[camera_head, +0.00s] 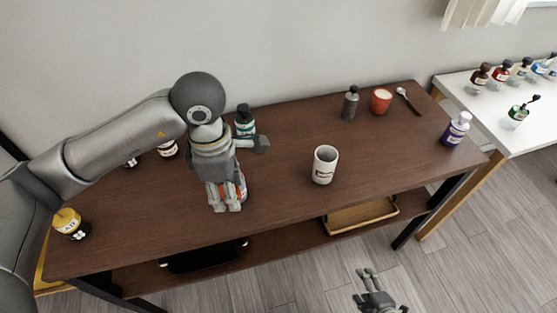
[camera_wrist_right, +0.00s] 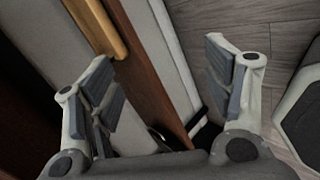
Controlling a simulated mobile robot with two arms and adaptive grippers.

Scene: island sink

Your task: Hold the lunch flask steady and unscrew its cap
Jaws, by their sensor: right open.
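An object with white, orange and blue markings (camera_head: 241,188) shows beside and behind my left gripper (camera_head: 225,207), on the dark brown table. It may be the lunch flask, but most of it and any cap are hidden by that gripper. My left gripper points down at it; whether its fingers press on it cannot be told. My right gripper (camera_head: 366,271) is off the front edge of the table, low over the floor. It is open and empty, with its two fingers apart in the right wrist view (camera_wrist_right: 161,55).
A white mug (camera_head: 323,165) stands right of my left gripper. A teal-labelled bottle (camera_head: 245,126) stands behind it. A grey bottle (camera_head: 350,103), orange cup (camera_head: 381,101), spoon (camera_head: 408,101) and purple bottle (camera_head: 455,130) are right. A yellow jar (camera_head: 69,223) stands left. The table's front right is clear.

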